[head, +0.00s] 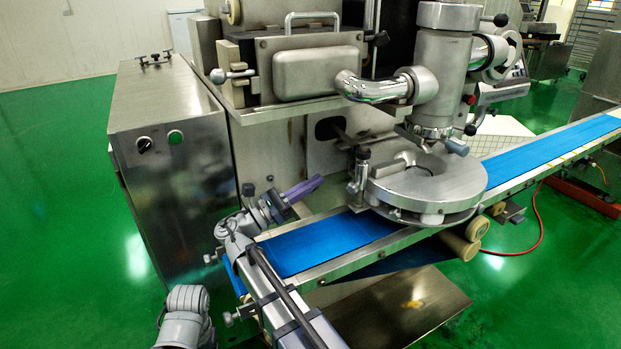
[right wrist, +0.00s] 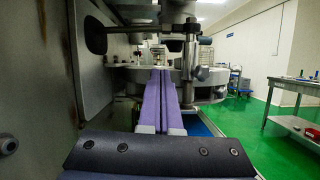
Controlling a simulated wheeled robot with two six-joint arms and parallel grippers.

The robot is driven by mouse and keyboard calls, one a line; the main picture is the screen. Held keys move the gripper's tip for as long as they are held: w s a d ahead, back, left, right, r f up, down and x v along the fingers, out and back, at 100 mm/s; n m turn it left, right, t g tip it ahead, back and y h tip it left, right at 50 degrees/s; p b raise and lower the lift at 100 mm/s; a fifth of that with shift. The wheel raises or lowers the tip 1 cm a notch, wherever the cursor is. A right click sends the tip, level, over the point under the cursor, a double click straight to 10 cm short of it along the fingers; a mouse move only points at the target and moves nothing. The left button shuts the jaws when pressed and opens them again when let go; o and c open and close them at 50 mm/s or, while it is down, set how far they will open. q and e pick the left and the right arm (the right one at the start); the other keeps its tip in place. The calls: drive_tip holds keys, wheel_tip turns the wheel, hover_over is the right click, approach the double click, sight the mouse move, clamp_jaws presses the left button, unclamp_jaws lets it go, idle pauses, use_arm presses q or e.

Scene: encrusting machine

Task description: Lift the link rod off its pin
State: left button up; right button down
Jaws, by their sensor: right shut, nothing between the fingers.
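My right gripper (head: 318,180) is shut and empty. Its purple fingers point right, above the blue belt, toward an upright metal post (head: 360,172) at the left edge of the round steel disc (head: 430,185). A clear gap separates the fingertips from the post. A dark bar (head: 341,132), possibly the link rod, comes out of an opening in the machine wall toward the disc. Its pin end is too small to make out. In the right wrist view the closed fingers (right wrist: 160,75) reach forward, with the post (right wrist: 190,70) to their right. My left gripper is not in view.
The blue belt (head: 310,246) runs below my right gripper and on to the upper right. The steel cabinet (head: 165,150) stands at the left. The vertical cylinder (head: 440,80) and curved pipe (head: 375,88) overhang the disc. Green floor lies open at left.

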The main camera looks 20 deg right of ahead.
drive_tip(key=d+r+p, duration=0.5)
drive_tip(key=d+r, duration=0.1)
drive_tip(key=d, duration=0.1)
drive_tip(key=shift+d, duration=0.4)
drive_tip(key=shift+w, duration=0.1)
wheel_tip(320, 180, up, 5)
drive_tip(key=n+t+p, duration=0.1)
drive_tip(key=n+p, duration=0.2)
drive_tip(key=p, duration=0.2)
drive_tip(key=shift+f+n+t, duration=0.1)
drive_tip(key=shift+n+t, duration=0.3)
